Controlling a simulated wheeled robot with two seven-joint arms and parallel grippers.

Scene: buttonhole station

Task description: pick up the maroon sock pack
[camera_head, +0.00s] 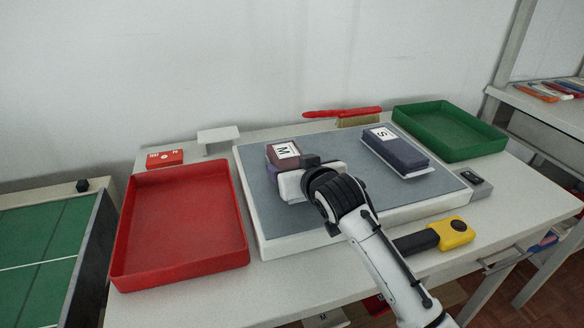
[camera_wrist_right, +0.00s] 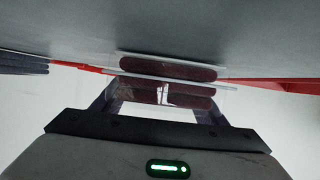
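The maroon sock pack (camera_head: 283,152), with a white label lettered M, is at the left part of the grey mat. My right gripper (camera_head: 289,180) is low over the mat at the pack's near side and hides part of it. In the right wrist view the maroon pack (camera_wrist_right: 168,96) lies straight ahead of the gripper (camera_wrist_right: 160,100), whose two dark fingers are spread wide to either side of it. I cannot tell whether the fingers touch the pack. My left gripper is in neither view.
A navy pack (camera_head: 395,150) labelled S lies on the mat (camera_head: 330,210), right of my gripper. A red tray (camera_head: 185,215) is at left and a green tray (camera_head: 450,132) at back right. A red-handled brush (camera_head: 345,113) lies behind. A yellow-and-black tool (camera_head: 452,233) is in front.

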